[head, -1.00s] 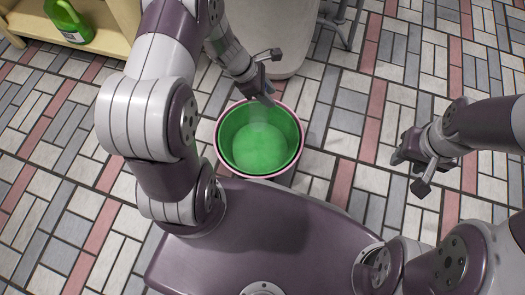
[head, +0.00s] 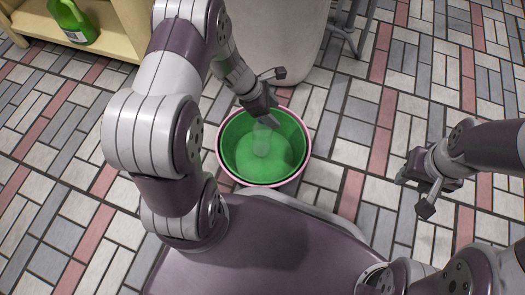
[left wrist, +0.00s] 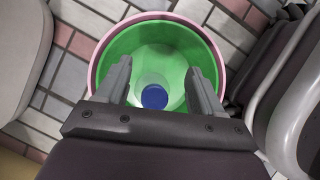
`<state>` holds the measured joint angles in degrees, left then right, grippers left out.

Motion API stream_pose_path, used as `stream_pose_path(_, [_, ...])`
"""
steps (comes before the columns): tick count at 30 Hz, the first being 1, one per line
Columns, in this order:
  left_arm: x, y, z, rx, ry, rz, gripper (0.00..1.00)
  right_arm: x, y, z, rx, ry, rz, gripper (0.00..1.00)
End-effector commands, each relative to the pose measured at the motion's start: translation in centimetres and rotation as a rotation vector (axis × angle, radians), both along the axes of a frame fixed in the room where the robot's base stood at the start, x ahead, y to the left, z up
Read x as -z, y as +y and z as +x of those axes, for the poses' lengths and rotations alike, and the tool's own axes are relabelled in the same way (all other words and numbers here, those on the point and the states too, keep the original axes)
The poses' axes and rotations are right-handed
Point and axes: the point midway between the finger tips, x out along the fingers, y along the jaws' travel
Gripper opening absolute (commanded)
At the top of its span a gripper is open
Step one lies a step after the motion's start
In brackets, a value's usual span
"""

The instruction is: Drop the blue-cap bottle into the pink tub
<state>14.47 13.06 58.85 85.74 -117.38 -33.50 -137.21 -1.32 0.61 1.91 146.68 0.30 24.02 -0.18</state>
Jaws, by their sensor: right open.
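The pink tub (head: 262,185) stands on the floor in front of my base, with a pink rim and a green inside. It also shows in the left wrist view (left wrist: 222,62). The blue-cap bottle (head: 262,141) is a faint clear shape inside the tub in the head view. Its blue cap (left wrist: 154,96) shows in the left wrist view, beyond and between the fingers, apart from both. I cannot tell whether the bottle touches the tub's floor. My left gripper (head: 277,97) is open above the tub's far rim. My right gripper (head: 413,193) is open and empty, right of the tub.
A pale rounded container (head: 275,45) stands just behind the tub. A wooden shelf (head: 112,62) with a green jug (head: 73,22) is at the far left. Metal legs (head: 347,35) stand at the back. The tiled floor to the right is mostly clear.

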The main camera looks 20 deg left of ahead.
Motion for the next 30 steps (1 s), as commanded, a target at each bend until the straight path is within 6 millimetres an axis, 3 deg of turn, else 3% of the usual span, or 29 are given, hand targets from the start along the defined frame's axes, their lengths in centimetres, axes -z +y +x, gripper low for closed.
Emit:
stream_pose_path(8, [-0.8, 0.3, -0.1, -0.001, 0.000, 0.000, 0.67, -0.7, 0.0, 0.0, 0.000, 0.000, 0.000, 0.43])
stream_pose_path(15, [-6.7, 2.9, -1.2, -0.004, -0.001, 0.000, 0.67, -5.6, 0.0, 0.0, 0.000, 0.000, 0.000, 0.43])
stream_pose_path(21, [-10.2, 5.0, -2.2, -0.002, 0.000, 0.000, 0.67, -8.2, 0.0, 0.0, 0.000, 0.000, 0.000, 0.43])
stream_pose_path(30, [-11.0, 5.8, -2.6, 0.000, 0.000, 0.000, 0.67, -8.6, 0.0, 0.0, 0.000, 0.000, 0.000, 0.43])
